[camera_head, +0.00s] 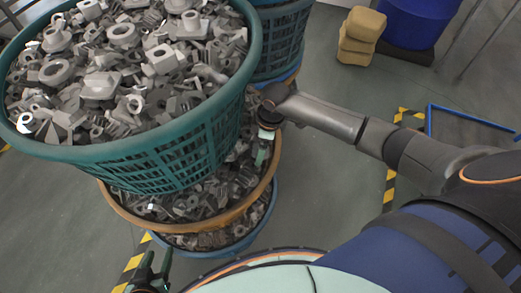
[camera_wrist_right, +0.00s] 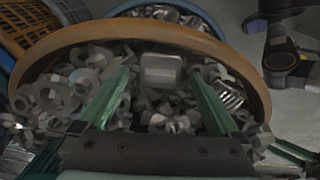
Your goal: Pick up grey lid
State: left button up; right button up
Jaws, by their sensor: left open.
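I cannot pick out a grey lid for certain among the many grey parts. In the right wrist view, a pale grey, blocky or rounded part (camera_wrist_right: 161,70) lies between and just beyond the fingertips of my right gripper (camera_wrist_right: 160,80). Its green fingers are spread, with no part clearly clamped. In the head view my right gripper (camera_head: 264,152) reaches down into the orange basket (camera_head: 217,218), partly hidden by the teal basket above. My left gripper (camera_head: 159,264) is open and empty at the bottom left, by the stack.
A teal basket (camera_head: 170,157) heaped with grey metal parts stands on the orange one, with a blue basket (camera_head: 238,244) below. Another teal basket (camera_head: 285,40) stands behind. Yellow blocks (camera_head: 358,36) and a blue drum (camera_head: 418,20) are at the back. Floor between is clear.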

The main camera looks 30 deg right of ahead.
jog(key=c, duration=1.3)
jog(key=shift+c, duration=0.6)
jog(key=shift+r, duration=0.15)
